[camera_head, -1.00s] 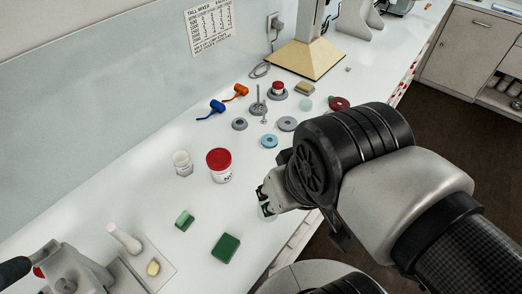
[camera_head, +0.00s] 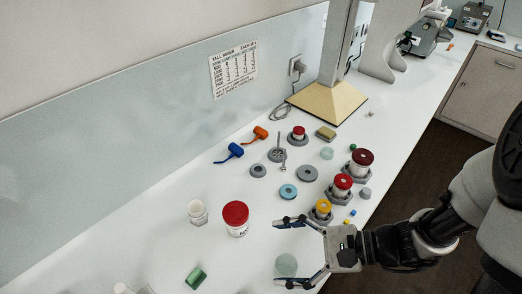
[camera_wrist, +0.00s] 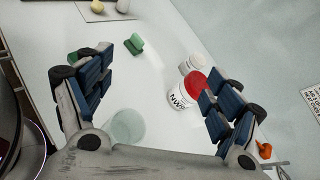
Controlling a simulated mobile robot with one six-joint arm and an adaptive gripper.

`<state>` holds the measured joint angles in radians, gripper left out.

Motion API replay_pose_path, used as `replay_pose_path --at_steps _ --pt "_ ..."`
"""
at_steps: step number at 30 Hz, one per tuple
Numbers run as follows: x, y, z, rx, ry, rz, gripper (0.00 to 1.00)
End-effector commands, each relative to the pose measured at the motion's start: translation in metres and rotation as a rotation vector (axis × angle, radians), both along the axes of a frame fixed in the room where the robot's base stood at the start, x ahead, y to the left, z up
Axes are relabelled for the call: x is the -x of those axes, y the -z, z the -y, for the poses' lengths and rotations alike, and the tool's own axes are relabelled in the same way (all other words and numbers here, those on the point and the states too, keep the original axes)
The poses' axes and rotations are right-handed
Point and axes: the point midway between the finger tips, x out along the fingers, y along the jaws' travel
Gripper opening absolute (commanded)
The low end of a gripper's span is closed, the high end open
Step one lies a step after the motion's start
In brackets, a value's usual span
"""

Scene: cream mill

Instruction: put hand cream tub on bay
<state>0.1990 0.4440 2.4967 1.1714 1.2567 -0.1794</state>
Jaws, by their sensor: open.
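I cannot tell which tub is the hand cream. Red-topped (camera_head: 342,182), dark-red-topped (camera_head: 362,157) and yellow-topped (camera_head: 323,206) tubs stand in grey holders at the right. A smaller red-topped tub (camera_head: 299,132) is farther back. Empty grey round pieces (camera_head: 308,173) lie nearby; which is the bay is unclear. My gripper (camera_head: 281,253) is open, right of and nearer than the labelled tub. A translucent cup (camera_head: 286,265) shows between its fingers, not gripped.
A green block (camera_head: 196,278) lies in front. Blue (camera_head: 231,152) and orange (camera_head: 260,134) scoops lie behind. A stand with a tan base (camera_head: 328,103) is at the back. The counter's left side is mostly clear.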

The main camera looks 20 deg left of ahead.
Motion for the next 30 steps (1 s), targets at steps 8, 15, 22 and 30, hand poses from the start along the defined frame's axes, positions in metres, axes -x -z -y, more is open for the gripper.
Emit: replay_pose_path --at_steps 8,15,22,30 --pt "-0.051 0.05 0.001 -0.18 0.387 -0.281 0.84" --pt "-0.065 0.072 0.006 -0.212 0.512 -0.351 0.84" --pt "-0.073 0.081 -0.025 -0.212 0.512 -0.354 0.84" --pt "-0.088 0.092 -0.075 -0.211 0.511 -0.351 0.84"
